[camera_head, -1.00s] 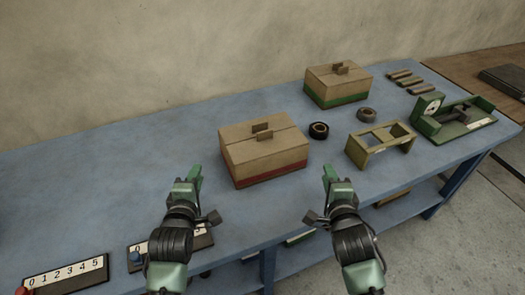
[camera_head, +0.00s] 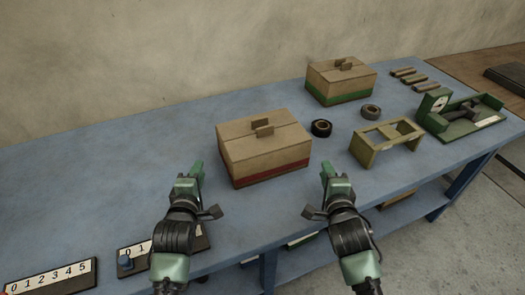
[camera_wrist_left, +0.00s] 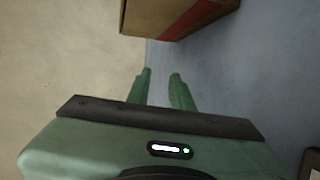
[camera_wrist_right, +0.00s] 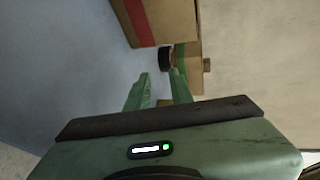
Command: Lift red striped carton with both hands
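The red striped carton (camera_head: 264,150) is a brown cardboard box with a red band near its base and upright flaps on its lid. It stands on the blue table. It also shows at the top of the left wrist view (camera_wrist_left: 175,14) and the right wrist view (camera_wrist_right: 160,18). My left gripper (camera_head: 196,172) is near the carton's left front side, apart from it. My right gripper (camera_head: 328,172) is off its right front side, also apart. Both grippers are empty, with a gap between their fingers in the left wrist view (camera_wrist_left: 160,80) and the right wrist view (camera_wrist_right: 160,82).
A green striped carton (camera_head: 340,82) stands farther back. Two dark rolls (camera_head: 321,128) and an olive frame (camera_head: 385,142) lie right of the red striped carton. A green device with a dial (camera_head: 462,118) is at the right. Number strips (camera_head: 50,280) lie at the front left.

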